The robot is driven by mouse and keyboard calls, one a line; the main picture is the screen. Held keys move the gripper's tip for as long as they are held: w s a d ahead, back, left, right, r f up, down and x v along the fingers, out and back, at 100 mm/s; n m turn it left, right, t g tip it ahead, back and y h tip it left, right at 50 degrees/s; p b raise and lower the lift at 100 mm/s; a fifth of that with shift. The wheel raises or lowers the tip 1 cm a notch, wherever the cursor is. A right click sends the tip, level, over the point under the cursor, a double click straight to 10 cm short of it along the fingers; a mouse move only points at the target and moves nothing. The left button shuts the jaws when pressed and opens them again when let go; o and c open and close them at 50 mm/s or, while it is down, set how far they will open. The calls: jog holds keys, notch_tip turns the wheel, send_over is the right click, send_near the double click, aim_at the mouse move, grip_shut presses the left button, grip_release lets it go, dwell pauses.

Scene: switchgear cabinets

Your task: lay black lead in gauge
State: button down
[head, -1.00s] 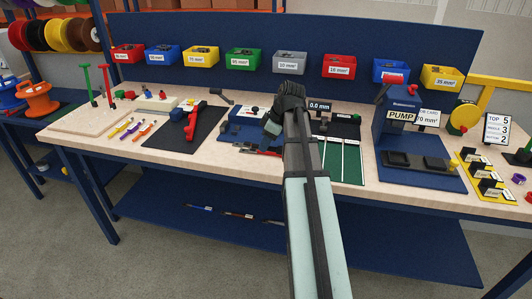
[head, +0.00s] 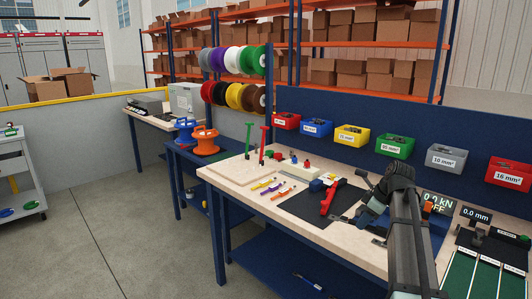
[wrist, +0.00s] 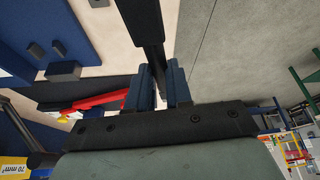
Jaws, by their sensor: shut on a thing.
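My gripper (head: 343,219) is low over the bench, beside the black mat with the red-handled tool. In the wrist view its two blue fingers (wrist: 160,84) are shut on a long black piece, the black lead (wrist: 148,30), which extends up out of the picture. In the head view I cannot make out the lead clearly against the dark arm and mat. The gauge's display (head: 476,215) reads 0.0 mm, at the right behind the green strips (head: 489,272). The gauge stands apart from my gripper, and my arm covers the bench between them.
The red-handled tool (head: 328,198) lies on the black mat (head: 300,208). Labelled bins (head: 394,146) line the blue back panel. Open floor (head: 130,235) lies left of the bench.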

jog(key=w+a+r+n, duration=0.1)
jog(key=w+a, duration=0.2)
jog(key=a, duration=0.3)
jog(key=w+a+n+g, duration=0.1)
jog(key=w+a, duration=0.1)
jog(key=a, duration=0.5)
jog(key=w+a+r+n, duration=0.1)
jog(key=w+a, duration=0.2)
jog(key=a, duration=0.3)
jog(key=s+d+f+m+t+h, duration=0.1)
jog(key=s+d+f+m+h, duration=0.1)
jog(key=s+f+m, duration=0.2)
jog(key=s+d+f+m+t+h, duration=0.1)
jog(key=s+f+m, duration=0.4)
jog(key=f+m, duration=0.5)
jog(key=shift+d+f+t+h, duration=0.4)
jog(key=shift+f+t, duration=0.1)
jog(key=shift+f, duration=1.9)
jog(key=shift+s, duration=0.1)
